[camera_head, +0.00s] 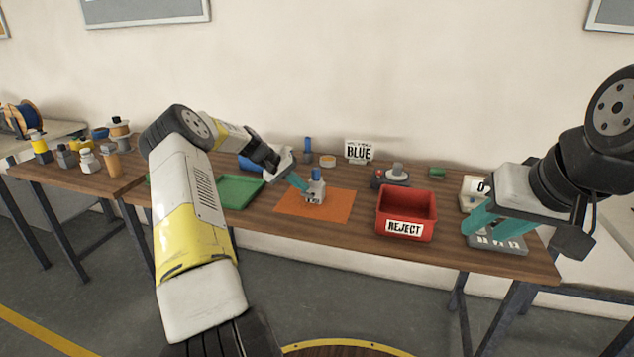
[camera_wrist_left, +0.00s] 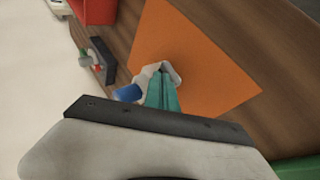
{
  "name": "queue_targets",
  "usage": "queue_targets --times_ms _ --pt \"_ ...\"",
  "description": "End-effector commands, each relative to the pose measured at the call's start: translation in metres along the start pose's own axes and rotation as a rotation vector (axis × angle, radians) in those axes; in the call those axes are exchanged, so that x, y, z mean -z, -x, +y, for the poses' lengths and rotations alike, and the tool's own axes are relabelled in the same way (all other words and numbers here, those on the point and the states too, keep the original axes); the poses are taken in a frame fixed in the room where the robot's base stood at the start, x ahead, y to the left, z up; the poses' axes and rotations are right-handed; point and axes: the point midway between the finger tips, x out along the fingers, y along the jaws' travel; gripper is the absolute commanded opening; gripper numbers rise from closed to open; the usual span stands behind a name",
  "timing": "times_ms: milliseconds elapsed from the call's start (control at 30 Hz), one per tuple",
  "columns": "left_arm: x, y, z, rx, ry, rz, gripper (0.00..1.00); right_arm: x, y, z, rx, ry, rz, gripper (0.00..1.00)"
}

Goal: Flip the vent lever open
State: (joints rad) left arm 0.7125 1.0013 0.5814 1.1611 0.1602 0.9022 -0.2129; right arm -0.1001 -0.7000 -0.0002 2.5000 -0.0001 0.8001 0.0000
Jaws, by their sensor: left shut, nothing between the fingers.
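A small pale grey device with a blue upright part (camera_head: 317,188) stands on the orange mat (camera_head: 335,208). In the left wrist view its pale body (camera_wrist_left: 172,72) and blue part (camera_wrist_left: 128,93) show just beyond my fingers. I cannot make out a separate vent lever or its position. My left gripper (camera_head: 304,187) is shut and empty, its teal fingertips right beside the device; in the left wrist view the fingers (camera_wrist_left: 162,90) overlap the device, so contact is unclear. My right gripper (camera_head: 493,222) is open, its teal fingers apart above a grey plate (camera_head: 497,244) at the table's right end.
A red REJECT bin (camera_head: 405,200) stands right of the mat and a green tray (camera_head: 239,191) left of it. A BLUE sign (camera_head: 359,151), a blue bottle (camera_head: 308,151) and a grey-and-red device (camera_head: 392,177) stand behind. Several containers crowd the left table (camera_head: 75,183).

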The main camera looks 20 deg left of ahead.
Motion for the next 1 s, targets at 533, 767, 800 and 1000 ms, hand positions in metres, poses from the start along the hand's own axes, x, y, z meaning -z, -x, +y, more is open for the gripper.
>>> queue_targets --times_ms 533,767,800,1000 --pt "0.002 0.011 0.01 0.002 0.001 0.0 0.0 0.0 0.0 0.0 0.0 0.0 0.0 0.36" --pt "0.002 0.012 0.012 0.002 0.0 0.0 0.0 0.0 0.0 0.0 0.0 0.0 0.0 0.36" --pt "0.003 0.013 0.014 0.002 -0.001 0.0 0.0 0.0 0.0 0.0 0.0 0.0 0.0 0.36" --pt "0.002 0.023 0.046 0.003 -0.007 0.0 0.0 0.0 0.0 0.0 0.0 0.0 0.0 0.36"
